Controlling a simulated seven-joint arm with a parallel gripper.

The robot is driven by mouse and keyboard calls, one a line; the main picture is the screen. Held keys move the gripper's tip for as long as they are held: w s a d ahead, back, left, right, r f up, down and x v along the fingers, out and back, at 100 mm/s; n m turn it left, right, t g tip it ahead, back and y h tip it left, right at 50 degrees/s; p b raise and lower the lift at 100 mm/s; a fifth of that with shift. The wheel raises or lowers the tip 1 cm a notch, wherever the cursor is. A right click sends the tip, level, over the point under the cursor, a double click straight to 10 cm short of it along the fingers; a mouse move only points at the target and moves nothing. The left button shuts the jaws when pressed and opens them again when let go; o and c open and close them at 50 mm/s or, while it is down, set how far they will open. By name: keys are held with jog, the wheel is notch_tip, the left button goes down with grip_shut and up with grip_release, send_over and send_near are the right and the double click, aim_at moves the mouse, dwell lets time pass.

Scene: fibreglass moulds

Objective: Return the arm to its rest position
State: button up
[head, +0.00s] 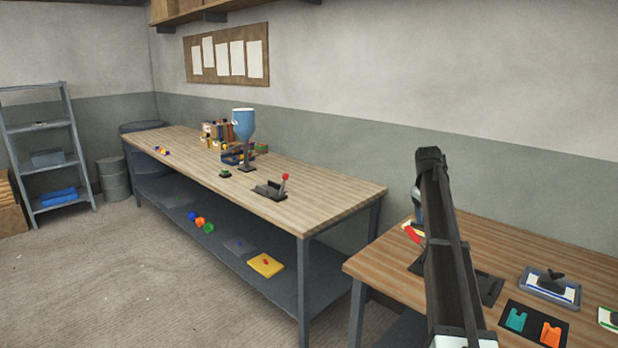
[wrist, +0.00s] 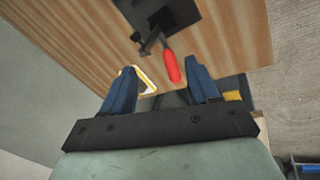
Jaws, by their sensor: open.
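My gripper (wrist: 161,68) is open in the wrist view, its two blue fingers spread apart with nothing held between them. A red handle (wrist: 172,67) on a dark device shows beyond and between the fingertips; I cannot tell how far below them it is. In the head view my dark arm (head: 447,250) stands up over the right-hand table and hides most of my gripper. The red handle (head: 412,234) shows just left of the arm there.
The right wooden table (head: 490,250) holds a grey tray (head: 550,287), a dark mat (head: 510,335) with teal and orange pieces, and a white-and-yellow item (wrist: 146,84) near the left finger. A long workbench (head: 330,195) stands to the left. Air above the tables looks clear.

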jog(key=w+a+f+n+t+y, duration=0.1)
jog(key=a+f, duration=0.1)
jog(key=a, duration=0.8)
jog(key=w+a+f+t, duration=0.1)
jog(key=a+f, duration=0.1)
jog(key=a, duration=0.8)
jog(key=s+a+f+g, duration=0.1)
jog(key=s+a+f, duration=0.15)
jog(key=f, duration=0.65)
jog(key=s+a+f+g, duration=0.1)
jog(key=s+f, duration=0.2)
jog(key=f, duration=0.6)
jog(key=s+a+f, duration=0.2)
jog(key=s+f, duration=0.1)
jog(key=f, duration=0.6)
jog(key=s+d+f+m+g, duration=0.2)
jog(key=s+f+g, duration=0.3)
jog(key=s+f, duration=2)
jog(key=s+f+m+g, duration=0.1)
jog(key=s+f, duration=0.2)
jog(key=s, duration=0.8)
jog(key=s+f+m+g+y, duration=0.1)
jog(key=s+f, duration=0.2)
jog(key=s, duration=0.7)
jog(key=s+d+f+m+g, duration=0.1)
jog(key=s+f+g, duration=0.1)
jog(key=s, duration=0.9)
jog(key=shift+s+f+y, duration=0.3)
jog(key=shift+s+f, duration=0.05)
jog(key=shift+f, duration=0.2)
